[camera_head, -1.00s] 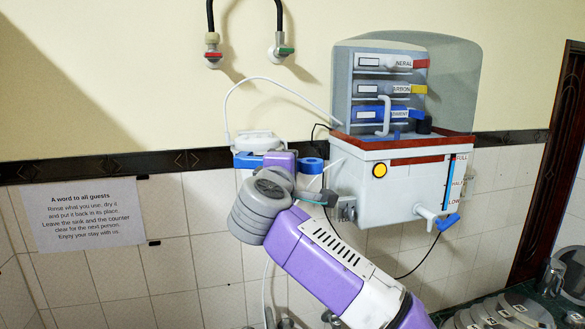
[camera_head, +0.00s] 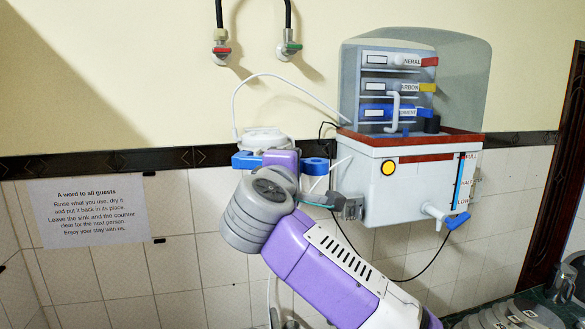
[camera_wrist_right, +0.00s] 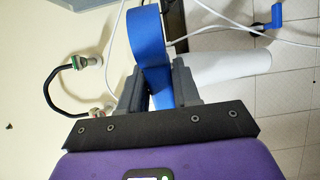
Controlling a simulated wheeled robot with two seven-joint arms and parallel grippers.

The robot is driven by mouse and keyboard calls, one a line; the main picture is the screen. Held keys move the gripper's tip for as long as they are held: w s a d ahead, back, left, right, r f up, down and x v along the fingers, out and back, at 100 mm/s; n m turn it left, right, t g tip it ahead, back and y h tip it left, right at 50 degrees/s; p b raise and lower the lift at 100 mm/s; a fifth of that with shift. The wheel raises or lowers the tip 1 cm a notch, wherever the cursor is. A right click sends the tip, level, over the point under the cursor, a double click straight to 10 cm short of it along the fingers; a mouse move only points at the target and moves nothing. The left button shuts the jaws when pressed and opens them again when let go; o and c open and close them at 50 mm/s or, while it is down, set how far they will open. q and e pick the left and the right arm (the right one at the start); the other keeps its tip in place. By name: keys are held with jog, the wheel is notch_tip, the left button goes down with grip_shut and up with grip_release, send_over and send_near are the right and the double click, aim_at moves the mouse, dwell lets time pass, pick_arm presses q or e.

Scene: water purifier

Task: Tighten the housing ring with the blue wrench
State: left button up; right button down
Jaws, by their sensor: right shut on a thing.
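The blue wrench (camera_head: 316,166) shows on both sides of my right gripper (camera_head: 280,158) in the head view. Its right end is a loop with a hole. In the right wrist view the blue wrench (camera_wrist_right: 144,38) passes between the two grey fingers, and my right gripper (camera_wrist_right: 160,85) is shut on it. The white-topped filter housing (camera_head: 263,136) stands just behind my gripper. A white cylinder (camera_wrist_right: 222,68), apparently the housing body, shows beyond the fingers in the wrist view. The housing ring is hidden, and I cannot tell how the wrench sits on it. My left gripper is not in view.
The purifier tank (camera_head: 410,192) is mounted on the wall to the right, with a blue-handled tap (camera_head: 447,216). A white hose (camera_head: 290,84) arches from housing to purifier. Two valves (camera_head: 221,50) hang above. A paper notice (camera_head: 88,208) is on the left wall.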

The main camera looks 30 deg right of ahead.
jog(key=shift+b+v, duration=0.7)
jog(key=shift+v, duration=0.9)
jog(key=shift+s+d, duration=0.15)
jog(key=shift+d, duration=0.05)
